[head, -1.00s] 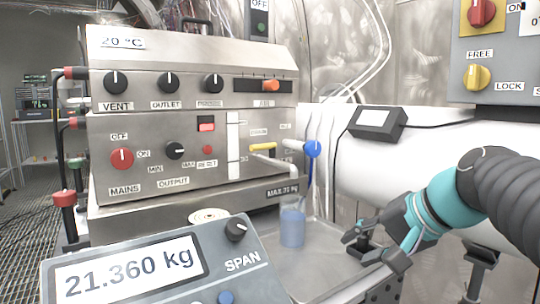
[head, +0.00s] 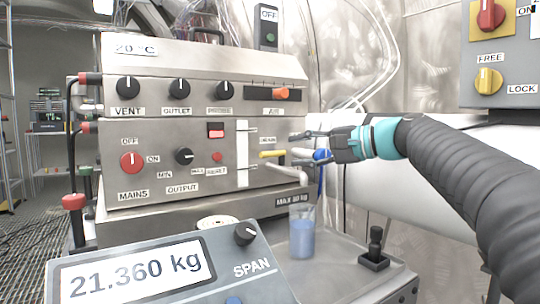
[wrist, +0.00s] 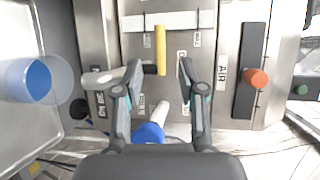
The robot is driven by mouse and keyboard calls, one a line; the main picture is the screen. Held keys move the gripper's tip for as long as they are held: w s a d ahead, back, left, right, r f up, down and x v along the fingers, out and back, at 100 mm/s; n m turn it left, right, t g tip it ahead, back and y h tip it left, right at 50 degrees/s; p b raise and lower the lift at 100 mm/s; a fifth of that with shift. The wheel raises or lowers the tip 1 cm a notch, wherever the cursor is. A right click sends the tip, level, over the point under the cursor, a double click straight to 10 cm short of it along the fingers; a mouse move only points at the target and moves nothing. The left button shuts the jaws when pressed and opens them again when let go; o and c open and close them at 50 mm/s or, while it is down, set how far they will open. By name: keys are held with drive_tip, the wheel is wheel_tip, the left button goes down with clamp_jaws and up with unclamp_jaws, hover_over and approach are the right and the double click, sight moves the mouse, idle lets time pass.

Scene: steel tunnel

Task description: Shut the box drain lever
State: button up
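The box (head: 270,190) is a steel cabinet with a yellow drain lever (head: 272,153) on the right of its front, lying about level. The lever also shows in the wrist view (wrist: 160,48) as a yellow bar with a dark pivot end. My gripper (head: 295,149) is to the right of the lever, in front of the panel. In the wrist view my gripper (wrist: 160,70) is open. The lever's dark end lies between the fingertips in the picture, and its yellow bar reaches beyond them. I cannot tell whether a finger touches it.
A pale spout (wrist: 103,77) is close to the left finger in the wrist view. A blue knob (head: 322,156) sits by the gripper. A beaker of blue liquid (head: 302,238) stands below, beside a black joystick-like fitting (head: 375,248). A scale display (head: 140,272) is in front.

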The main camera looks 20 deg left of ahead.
sight(273, 154)
drive_tip(key=x, duration=0.8)
drive_tip(key=shift+a+f, duration=0.1)
drive_tip(key=shift+c, duration=0.2)
clamp_jaws()
